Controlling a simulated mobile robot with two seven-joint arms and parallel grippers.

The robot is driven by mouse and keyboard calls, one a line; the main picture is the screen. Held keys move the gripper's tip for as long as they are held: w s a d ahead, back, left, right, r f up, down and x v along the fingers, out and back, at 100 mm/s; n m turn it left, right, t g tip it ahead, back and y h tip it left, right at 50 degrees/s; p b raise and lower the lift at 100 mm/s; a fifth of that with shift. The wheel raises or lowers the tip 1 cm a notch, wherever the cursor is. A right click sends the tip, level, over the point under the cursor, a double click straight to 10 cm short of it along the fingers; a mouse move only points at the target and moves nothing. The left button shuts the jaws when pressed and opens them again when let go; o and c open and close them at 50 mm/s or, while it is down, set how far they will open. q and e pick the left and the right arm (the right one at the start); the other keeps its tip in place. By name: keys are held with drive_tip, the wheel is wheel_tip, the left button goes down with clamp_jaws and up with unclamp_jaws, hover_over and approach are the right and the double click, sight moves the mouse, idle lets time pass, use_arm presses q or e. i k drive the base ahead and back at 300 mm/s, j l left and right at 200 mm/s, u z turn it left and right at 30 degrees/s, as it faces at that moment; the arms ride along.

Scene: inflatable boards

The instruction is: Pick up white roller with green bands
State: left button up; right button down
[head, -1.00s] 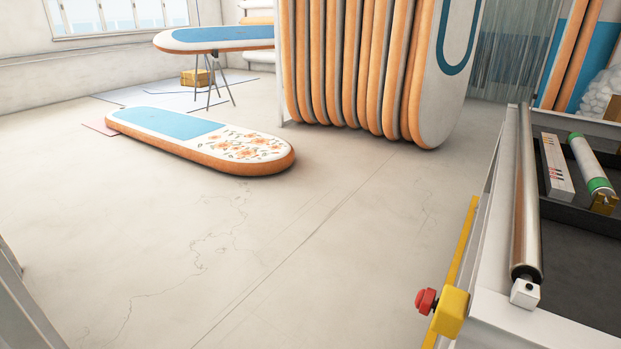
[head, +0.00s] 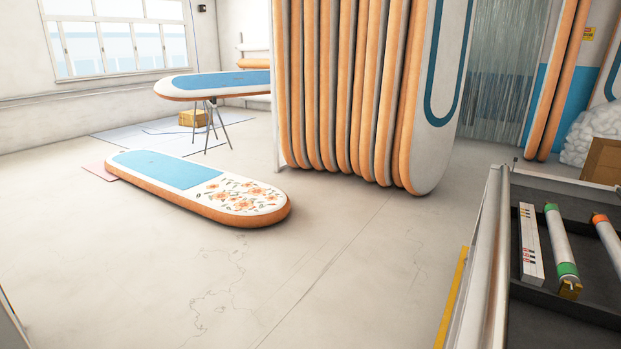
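The white roller with green bands (head: 560,240) lies in a dark tray (head: 572,308) on the bench at the right of the head view. It has a green band near each end, and a small brass-coloured block (head: 570,289) sits at its near end. A white box with small dark and red markings (head: 530,245) lies to its left. A white roller with an orange band (head: 608,236) lies to its right, cut off by the picture edge. Neither of my grippers is in view.
A metal bar (head: 490,265) runs along the bench's left edge, with a yellow strip (head: 451,300) beside it. A row of upright boards (head: 350,90) stands behind. A flowered board (head: 200,190) lies on the floor at left. The middle floor is clear.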

sight(565, 268)
drive_tip(key=z, duration=1.5)
